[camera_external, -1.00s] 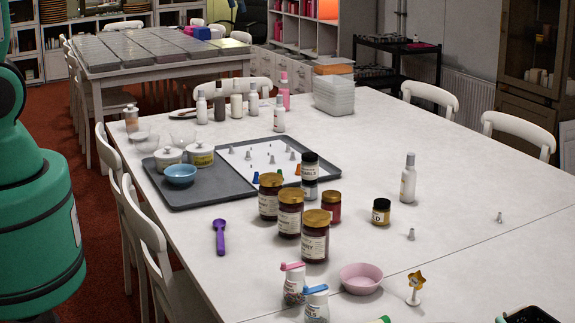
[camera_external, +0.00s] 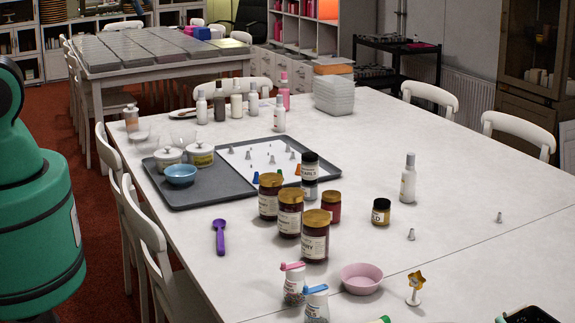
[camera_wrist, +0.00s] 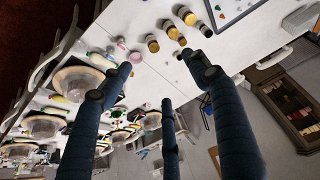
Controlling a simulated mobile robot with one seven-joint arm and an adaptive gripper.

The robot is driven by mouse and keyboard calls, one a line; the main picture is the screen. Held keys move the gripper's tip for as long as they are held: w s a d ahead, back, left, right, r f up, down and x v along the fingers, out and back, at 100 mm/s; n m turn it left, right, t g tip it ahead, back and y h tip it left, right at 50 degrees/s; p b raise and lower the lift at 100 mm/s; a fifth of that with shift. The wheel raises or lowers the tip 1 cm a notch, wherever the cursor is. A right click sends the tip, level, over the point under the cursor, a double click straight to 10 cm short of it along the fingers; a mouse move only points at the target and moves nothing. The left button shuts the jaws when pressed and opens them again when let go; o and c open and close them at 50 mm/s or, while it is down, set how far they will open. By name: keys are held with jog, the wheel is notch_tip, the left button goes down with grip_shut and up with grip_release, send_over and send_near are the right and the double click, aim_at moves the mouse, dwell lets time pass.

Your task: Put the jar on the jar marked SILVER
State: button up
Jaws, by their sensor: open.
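A black-lidded jar (camera_external: 309,166), its label seeming to read PEARLS, stands upright on another small jar (camera_external: 309,189) whose marking I cannot read. A small black-lidded jar (camera_external: 381,212) with dark-gold contents stands alone to the right; its label is only partly legible. A small red jar (camera_external: 331,206) with a gold lid stands behind the large jars. I cannot make out the word SILVER on any jar. My gripper (camera_wrist: 160,77) shows in the wrist view with its blue fingers spread, open and empty, well away from the jars. It is outside the external view.
Three large gold-lidded jars (camera_external: 289,213) stand in front of the stacked jars. A grey tray (camera_external: 215,197) lies behind left. A pink bowl (camera_external: 361,278), sprinkle bottles (camera_external: 293,284), a white bottle (camera_external: 408,178) and a small metal nozzle (camera_external: 411,234) stand around. The table's right side is mostly clear.

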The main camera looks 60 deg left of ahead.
jog(key=shift+m, duration=0.5)
jog(key=s, duration=0.1)
jog(key=s+f, duration=0.1)
jog(key=s, duration=0.3)
jog(key=shift+d+f, duration=0.35)
jog(key=shift+f, duration=0.1)
notch_tip(320, 180, down, 9)
jog(key=b, duration=0.9)
dwell(0.3)
